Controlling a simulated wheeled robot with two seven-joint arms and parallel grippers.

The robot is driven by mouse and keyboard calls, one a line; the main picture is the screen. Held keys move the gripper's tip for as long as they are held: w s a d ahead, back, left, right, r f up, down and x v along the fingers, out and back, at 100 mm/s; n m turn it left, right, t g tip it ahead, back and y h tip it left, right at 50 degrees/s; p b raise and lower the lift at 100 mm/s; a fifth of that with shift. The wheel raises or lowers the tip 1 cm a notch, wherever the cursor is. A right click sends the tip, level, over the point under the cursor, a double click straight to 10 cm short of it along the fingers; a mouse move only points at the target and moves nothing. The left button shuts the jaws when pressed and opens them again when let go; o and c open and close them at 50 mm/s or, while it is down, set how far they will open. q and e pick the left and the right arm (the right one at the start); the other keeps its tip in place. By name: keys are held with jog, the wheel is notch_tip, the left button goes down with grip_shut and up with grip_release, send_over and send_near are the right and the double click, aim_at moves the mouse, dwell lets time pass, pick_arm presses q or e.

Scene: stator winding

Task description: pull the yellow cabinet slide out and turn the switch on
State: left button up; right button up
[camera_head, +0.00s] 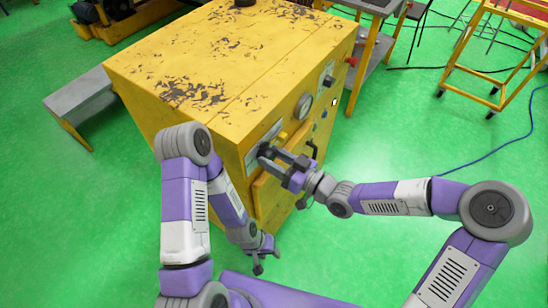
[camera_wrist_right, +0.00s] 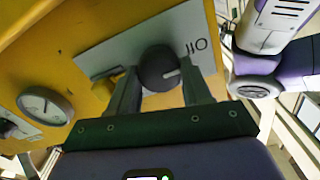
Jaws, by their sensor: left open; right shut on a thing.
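The yellow cabinet (camera_head: 200,80) stands in the middle of the head view. On its front, a grey plate carries a round black switch knob (camera_wrist_right: 158,66) with a pale pointer mark and printed marks beside it. My right gripper (camera_head: 268,157) is at this plate; in the right wrist view its fingers lie on both sides of the knob, shut on it. A small yellow part (camera_wrist_right: 104,82), possibly the slide, sits on the plate beside the left finger; how far out it stands is unclear. My left gripper (camera_head: 263,258) is open and empty, low by the cabinet's front.
A round gauge (camera_wrist_right: 45,106) is on the cabinet front, and shows in the head view too (camera_head: 303,106). A red button (camera_head: 351,61) is near the far corner. A blue cable (camera_head: 490,150) crosses the green floor.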

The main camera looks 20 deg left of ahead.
jog(key=m+p, duration=0.2)
jog(key=m, duration=0.2)
jog(key=shift+p, duration=0.4)
jog(key=m+p, duration=0.1)
jog(key=m, duration=0.2)
jog(key=shift+w, duration=0.1)
jog(key=m+p, duration=0.1)
jog(key=m, duration=0.1)
jog(key=shift+m, duration=0.4)
jog(key=m, duration=0.3)
jog(key=shift+f+m, duration=0.15)
jog(key=shift+m, duration=2.35)
jog(key=o, duration=1.1)
jog(key=shift+c, duration=0.2)
